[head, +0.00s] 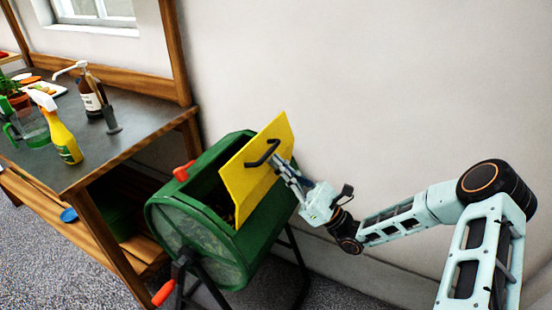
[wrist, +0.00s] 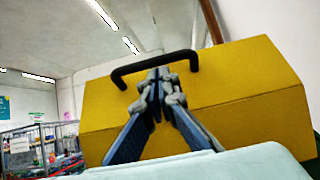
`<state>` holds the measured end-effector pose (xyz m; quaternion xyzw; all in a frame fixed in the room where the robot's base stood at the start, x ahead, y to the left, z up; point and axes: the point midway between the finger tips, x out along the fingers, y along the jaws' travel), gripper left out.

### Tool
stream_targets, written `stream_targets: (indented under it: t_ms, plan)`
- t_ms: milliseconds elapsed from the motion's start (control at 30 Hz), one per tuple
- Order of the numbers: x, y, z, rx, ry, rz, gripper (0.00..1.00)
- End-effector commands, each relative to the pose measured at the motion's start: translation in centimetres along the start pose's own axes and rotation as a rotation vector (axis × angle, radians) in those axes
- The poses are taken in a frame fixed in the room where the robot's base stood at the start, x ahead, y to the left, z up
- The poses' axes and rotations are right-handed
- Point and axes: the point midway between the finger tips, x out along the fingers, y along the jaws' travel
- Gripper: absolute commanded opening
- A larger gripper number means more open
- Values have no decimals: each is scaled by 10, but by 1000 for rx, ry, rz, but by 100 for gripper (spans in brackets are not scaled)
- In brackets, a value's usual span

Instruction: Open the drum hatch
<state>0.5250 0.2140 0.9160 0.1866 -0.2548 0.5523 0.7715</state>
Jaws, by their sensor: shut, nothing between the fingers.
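The green drum (head: 190,240) is mounted on a dark stand beside the bench. Its yellow hatch (head: 252,185) is tilted up, and a dark opening (head: 205,190) shows to its left. The hatch carries a black handle (head: 262,153). In the wrist view the hatch (wrist: 235,95) fills the middle, with the handle (wrist: 128,70) along its upper edge. My gripper (head: 276,163) is shut and empty, with its fingertips by the handle; the shut fingers also show in the wrist view (wrist: 158,78). I cannot tell whether they touch the handle or hatch.
A bench (head: 110,145) stands at the left with a yellow spray bottle (head: 62,138), a brown pump bottle (head: 92,98) and a plant (head: 12,92). An orange drum handle (head: 164,293) sticks out low in front. A plain wall (head: 370,80) is behind the drum.

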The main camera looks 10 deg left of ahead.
Motion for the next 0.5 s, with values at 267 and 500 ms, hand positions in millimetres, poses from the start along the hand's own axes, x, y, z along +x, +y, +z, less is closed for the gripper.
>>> stream_targets:
  t_ms: [267,500]
  plan:
    - [-23,0,5,0,-1,1,0]
    - [-23,0,4,1,0,1,0]
